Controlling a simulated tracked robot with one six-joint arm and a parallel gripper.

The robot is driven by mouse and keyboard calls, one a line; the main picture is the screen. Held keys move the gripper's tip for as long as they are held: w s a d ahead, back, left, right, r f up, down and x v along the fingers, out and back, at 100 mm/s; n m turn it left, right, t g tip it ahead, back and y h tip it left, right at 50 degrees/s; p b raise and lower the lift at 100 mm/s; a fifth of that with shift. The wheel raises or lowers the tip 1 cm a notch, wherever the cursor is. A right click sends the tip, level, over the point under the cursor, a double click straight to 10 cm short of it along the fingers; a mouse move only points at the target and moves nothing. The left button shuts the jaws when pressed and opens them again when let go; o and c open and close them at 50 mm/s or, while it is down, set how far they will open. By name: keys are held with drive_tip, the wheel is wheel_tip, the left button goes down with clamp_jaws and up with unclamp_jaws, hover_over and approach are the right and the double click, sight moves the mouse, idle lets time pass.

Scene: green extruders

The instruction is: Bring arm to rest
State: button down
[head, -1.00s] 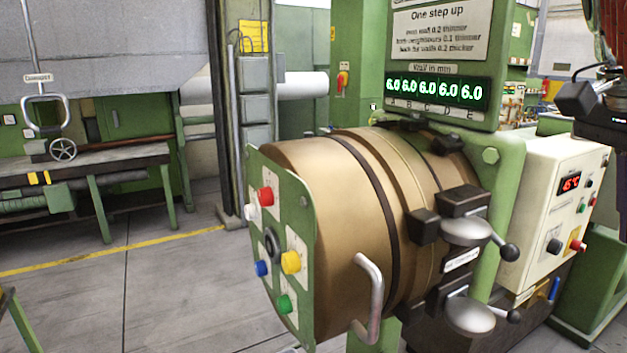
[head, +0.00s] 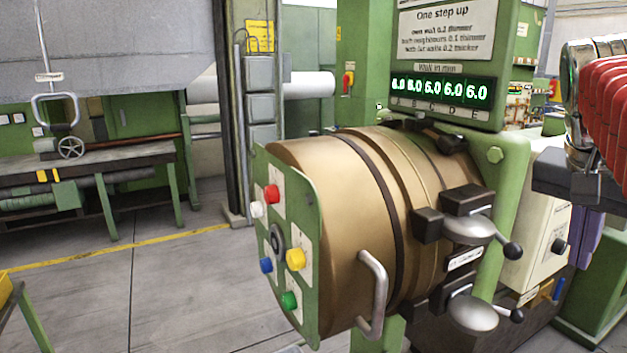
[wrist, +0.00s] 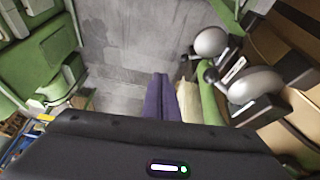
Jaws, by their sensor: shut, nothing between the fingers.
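My gripper (wrist: 161,78) shows in the wrist view as purple fingers pressed together with nothing between them, above a grey floor. In the head view its purple fingers (head: 585,238) hang at the right edge, in front of the cream control box (head: 540,222) and apart from the bronze extruder head (head: 345,230). My arm, with red and silver parts, fills the upper right and hides part of the box, including its red readout. In the wrist view silver rounded clamp parts (wrist: 242,84) lie right of the fingers.
A green plate (head: 290,235) with coloured knobs fronts the extruder head. A curved handle (head: 378,295) and lever clamps (head: 475,230) stick out from it. A green column with a lit display (head: 440,88) stands behind. Open floor (head: 180,290) lies to the left, with a workbench (head: 90,165) beyond.

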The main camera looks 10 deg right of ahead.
drive_tip(key=w+a+f+n+t+y, duration=0.3)
drive_tip(key=a+f+n, duration=0.4)
drive_tip(key=a+f, duration=0.6)
drive_tip(key=s+a+f+n, duration=0.2)
drive_tip(key=a+f+n, duration=0.1)
drive_tip(key=a+f, duration=0.2)
drive_tip(key=s+a+f+n+y, duration=0.1)
drive_tip(key=s+a+f+n, duration=0.1)
drive_tip(key=a+f, duration=0.3)
drive_tip(key=a, duration=0.3)
drive_tip(key=shift+s+a+f+n+t, duration=0.2)
drive_tip(key=shift+s+a+n+t, duration=0.1)
drive_tip(key=shift+a+n+t, duration=0.1)
